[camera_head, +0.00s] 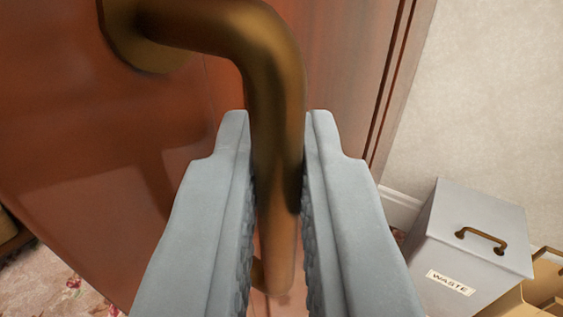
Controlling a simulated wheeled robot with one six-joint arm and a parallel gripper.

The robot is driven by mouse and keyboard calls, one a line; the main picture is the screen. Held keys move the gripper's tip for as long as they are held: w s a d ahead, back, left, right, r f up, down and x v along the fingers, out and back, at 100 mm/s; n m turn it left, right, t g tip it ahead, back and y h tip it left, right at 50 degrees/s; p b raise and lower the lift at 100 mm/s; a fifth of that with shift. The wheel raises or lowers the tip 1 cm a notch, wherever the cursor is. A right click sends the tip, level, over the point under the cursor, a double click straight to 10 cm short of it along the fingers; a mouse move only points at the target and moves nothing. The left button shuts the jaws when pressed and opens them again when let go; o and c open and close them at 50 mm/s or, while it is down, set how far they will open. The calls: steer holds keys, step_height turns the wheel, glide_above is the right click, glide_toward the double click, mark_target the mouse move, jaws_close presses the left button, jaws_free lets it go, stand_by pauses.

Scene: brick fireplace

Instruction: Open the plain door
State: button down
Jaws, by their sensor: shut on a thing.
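The plain door (90,150) is a reddish-brown, smooth panel filling the left of the view. A bronze lever handle (205,22) comes out of a round plate on the door, bends and runs down between my gripper's fingers. My gripper (277,135) has two grey fingers, one on each side of the handle, and is shut on it. The handle's lower end shows between the fingers. Part of its length is hidden by them. The wooden door frame (400,70) stands to the right of the handle.
A grey bin (465,215) marked "WASTE", with a bronze handle, stands at the lower right by a pale wall (490,100). A yellowish box (540,290) is beside it. Floral carpet (50,275) shows at the lower left, with a brownish object at the left edge.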

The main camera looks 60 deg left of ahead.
steer(key=shift+r, duration=0.1)
steer(key=c, duration=1.6)
jaws_free()
steer(key=shift+a, duration=0.1)
steer(key=shift+c, duration=0.2)
steer(key=v, duration=1.7)
steer(key=shift+s+d, duration=0.1)
steer(key=shift+d, duration=0.15)
